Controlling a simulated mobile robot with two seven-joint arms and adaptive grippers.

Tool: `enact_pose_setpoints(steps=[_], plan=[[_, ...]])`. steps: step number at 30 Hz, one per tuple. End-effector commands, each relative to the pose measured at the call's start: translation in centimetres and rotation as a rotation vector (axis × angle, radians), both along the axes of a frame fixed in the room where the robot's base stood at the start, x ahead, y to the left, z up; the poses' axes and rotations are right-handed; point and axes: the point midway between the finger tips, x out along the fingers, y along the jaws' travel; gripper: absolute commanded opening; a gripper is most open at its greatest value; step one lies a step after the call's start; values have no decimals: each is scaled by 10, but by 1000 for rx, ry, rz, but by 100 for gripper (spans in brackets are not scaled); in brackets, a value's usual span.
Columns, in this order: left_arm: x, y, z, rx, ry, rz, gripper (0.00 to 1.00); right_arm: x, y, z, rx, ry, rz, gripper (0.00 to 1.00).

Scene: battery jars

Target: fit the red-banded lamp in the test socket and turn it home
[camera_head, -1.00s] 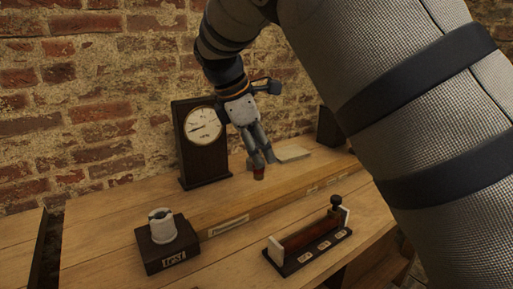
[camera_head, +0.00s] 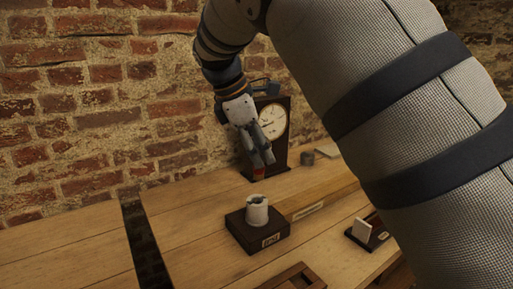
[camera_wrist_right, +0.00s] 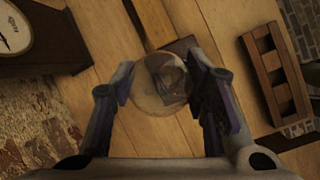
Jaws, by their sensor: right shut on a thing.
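My right gripper (camera_head: 262,158) is shut on the red-banded lamp (camera_head: 259,174), whose red part shows below the fingertips. In the right wrist view the lamp's clear glass bulb (camera_wrist_right: 160,84) sits between the two fingers (camera_wrist_right: 166,90). The test socket (camera_head: 257,210) is a pale round cup on a dark wooden block (camera_head: 243,233) with a label on its front. The lamp hangs apart from the socket, above it in the head view. In the wrist view the dark block (camera_wrist_right: 184,46) shows partly behind the glass. My left gripper is out of view.
A dark-cased clock (camera_head: 273,124) stands behind the gripper. A small grey cylinder (camera_head: 307,158) is to its right. A dark rack (camera_head: 298,279) is at the front edge, and a dark stand with a white end plate (camera_head: 362,230) at right. The bench (camera_head: 185,215) left of the socket is clear.

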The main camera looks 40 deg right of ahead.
Motion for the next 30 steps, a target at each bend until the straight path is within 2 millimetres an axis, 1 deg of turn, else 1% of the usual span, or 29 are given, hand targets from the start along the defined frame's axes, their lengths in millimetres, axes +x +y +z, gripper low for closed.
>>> enact_pose_setpoints(steps=[5, 8, 13, 18, 30], plan=[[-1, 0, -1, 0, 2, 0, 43, 0, -1, -2, 0, 2, -5, 14], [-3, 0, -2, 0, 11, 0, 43, 0, -1, -13, 0, 4, -4, 14], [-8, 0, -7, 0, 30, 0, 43, 0, -1, -35, -1, 7, -3, 14], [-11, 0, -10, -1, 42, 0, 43, 0, -1, -49, 0, 2, -3, 14], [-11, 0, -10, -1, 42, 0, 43, -1, -1, -50, -1, -2, -3, 14]])
